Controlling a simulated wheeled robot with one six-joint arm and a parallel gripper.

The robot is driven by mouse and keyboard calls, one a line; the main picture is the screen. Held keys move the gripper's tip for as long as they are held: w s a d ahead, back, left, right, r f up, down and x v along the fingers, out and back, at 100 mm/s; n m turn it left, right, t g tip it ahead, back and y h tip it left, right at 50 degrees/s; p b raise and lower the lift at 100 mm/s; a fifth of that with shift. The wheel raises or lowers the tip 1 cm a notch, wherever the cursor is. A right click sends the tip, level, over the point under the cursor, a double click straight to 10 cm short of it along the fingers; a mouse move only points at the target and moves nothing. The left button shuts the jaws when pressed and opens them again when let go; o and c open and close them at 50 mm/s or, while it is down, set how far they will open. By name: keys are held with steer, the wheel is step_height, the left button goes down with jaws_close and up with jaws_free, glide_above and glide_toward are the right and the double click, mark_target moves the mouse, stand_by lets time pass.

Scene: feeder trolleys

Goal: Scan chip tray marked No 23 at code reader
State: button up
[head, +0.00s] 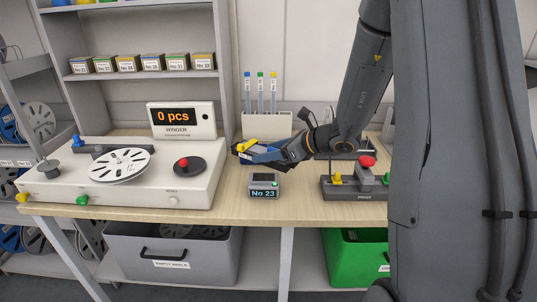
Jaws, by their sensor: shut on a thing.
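My gripper (262,154) reaches in from the right over the bench. It is shut on a small chip tray (243,152) with a white label and a yellow part on top; the label is too small to read. The fingers hide part of the tray. The code reader (264,181) is a small grey box on the bench. Its display reads "No 23". The gripper and tray are above and slightly behind the reader in the picture; the gap between them is hard to judge.
The winder (130,190) with a "0 pcs" display stands to the left. A holder with three tubes (267,125) is behind. A press (355,186) with a red knob stands right. Labelled boxes (142,64) line a shelf. Grey (170,280) and green bins (350,262) are below.

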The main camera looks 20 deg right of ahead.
stand_by(0.3)
steer(key=s+a+r+p, duration=0.2)
steer(key=s+r, duration=0.2)
steer(key=s, duration=0.3)
steer(key=shift+s+a, duration=0.25)
steer(key=shift+s, duration=0.05)
steer(key=shift+d, duration=0.1)
